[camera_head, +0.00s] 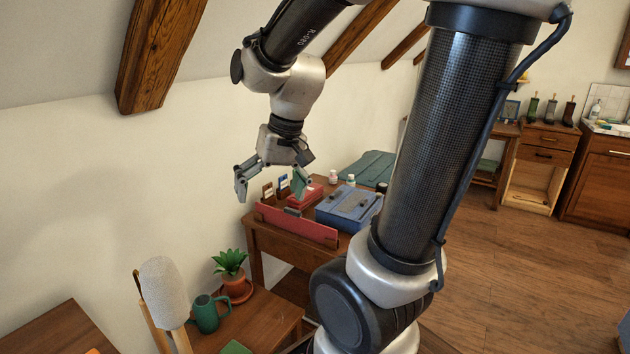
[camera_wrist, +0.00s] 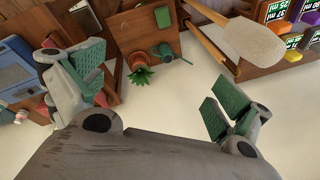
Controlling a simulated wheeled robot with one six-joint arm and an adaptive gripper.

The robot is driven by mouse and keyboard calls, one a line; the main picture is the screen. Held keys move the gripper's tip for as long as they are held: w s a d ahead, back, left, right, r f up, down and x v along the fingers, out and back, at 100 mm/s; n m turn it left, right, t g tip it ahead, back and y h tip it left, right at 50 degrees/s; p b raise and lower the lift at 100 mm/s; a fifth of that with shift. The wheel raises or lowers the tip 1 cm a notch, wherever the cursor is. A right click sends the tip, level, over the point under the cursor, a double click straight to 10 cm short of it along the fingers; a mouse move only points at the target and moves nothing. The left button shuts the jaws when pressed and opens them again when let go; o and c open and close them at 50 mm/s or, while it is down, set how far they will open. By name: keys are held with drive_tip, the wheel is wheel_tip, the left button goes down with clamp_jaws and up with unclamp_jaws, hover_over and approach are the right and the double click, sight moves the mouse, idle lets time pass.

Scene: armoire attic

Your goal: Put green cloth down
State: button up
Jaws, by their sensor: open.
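A small flat green piece, which looks like the green cloth (camera_head: 235,347), lies on the low wooden table (camera_head: 270,322) at the bottom of the head view, cut by the frame edge. In the wrist view the green cloth (camera_wrist: 162,17) shows as a small green square on the brown tabletop. My gripper (camera_head: 270,187) is open and empty, in the air near the wall and over the left end of the desk. In the wrist view its green-padded fingers (camera_wrist: 155,85) stand wide apart with nothing between them. The cloth is well apart from it.
The desk holds a red divider (camera_head: 297,225) and a blue box (camera_head: 348,207). Open floor (camera_head: 500,260) lies right.

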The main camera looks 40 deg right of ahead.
drive_tip(key=s+d+r+n+t+h, duration=0.1)
drive_tip(key=s+d+r, duration=0.3)
drive_tip(key=s, duration=0.5)
drive_tip(key=shift+s+r+n+t+h, duration=0.4)
drive_tip(key=shift+r+n+h, duration=0.1)
drive_tip(key=shift+n, duration=0.3)
